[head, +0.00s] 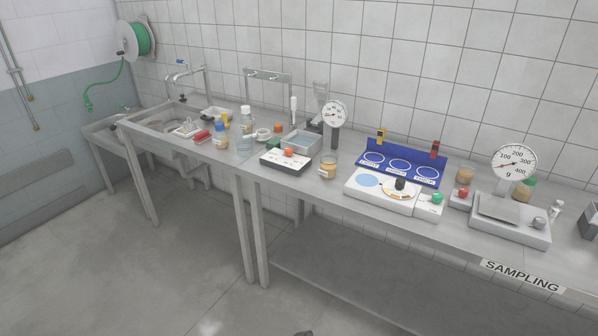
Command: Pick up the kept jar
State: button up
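Several small jars with tan contents stand along the steel bench, and I cannot tell from this view which is the kept jar. One jar (328,169) with a pale label stands near the front edge, left of the white panel with a dial. Another jar (464,175) stands behind the red-knobbed box. A green-lidded jar (525,189) stands behind the right scale. A blue-lidded jar (221,134) stands at the left by the sink. My gripper is not in view; a small dark shape at the bottom edge is too cut off to identify.
A blue stand (400,167) with three marked circles sits behind the white dial panel (382,190). A dial scale (510,217) stands right. A steel tray (301,142) and a black-and-white box (286,161) crowd the middle. The floor in front is clear.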

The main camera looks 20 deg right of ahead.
aim_at(328, 166)
jog(key=z, duration=0.6)
jog(key=k, duration=0.15)
jog(key=u, duration=1.95)
jog(key=k, duration=0.65)
jog(key=z, duration=0.3)
jog(key=i, duration=1.4)
jog(key=u, duration=0.15)
